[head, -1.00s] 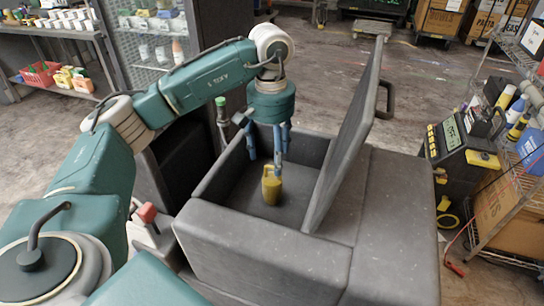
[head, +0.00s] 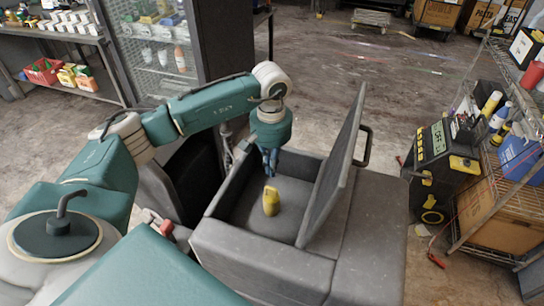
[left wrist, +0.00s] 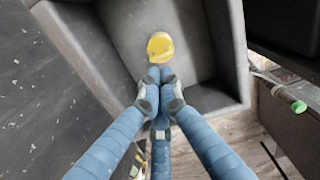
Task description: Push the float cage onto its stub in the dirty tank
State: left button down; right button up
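The yellow float cage (head: 271,201) stands upright inside the open grey tank (head: 222,192), near the middle of its floor. It also shows in the left wrist view (left wrist: 159,46), just beyond my fingertips. My left gripper (head: 270,172) points down into the tank above the cage. Its blue fingers are drawn together at the tips, which show in the left wrist view (left wrist: 158,78), with nothing seen between them. I cannot tell whether the tips touch the cage. The stub is not visible. My right gripper is not in view.
The tank's lid (head: 338,170) stands raised on the right side of the opening. A black and yellow machine (head: 440,165) and a wire shelf (head: 500,215) stand to the right. A tall wire-fronted cabinet (head: 150,50) is behind on the left. Floor behind the tank is open.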

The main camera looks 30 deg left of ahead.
aim_at(271, 188)
pick_arm(q)
jog(key=shift+f+b, duration=1.55)
jog(key=shift+f, duration=1.45)
jog(key=shift+s+f+b, duration=0.15)
jog(key=shift+f+b, duration=0.45)
jog(key=shift+b, duration=0.1)
jog(key=shift+d, duration=0.1)
jog(key=shift+r+p, duration=0.5)
jog(key=shift+r, duration=1)
notch_tip(271, 188, up, 12)
jog(key=shift+f, duration=0.25)
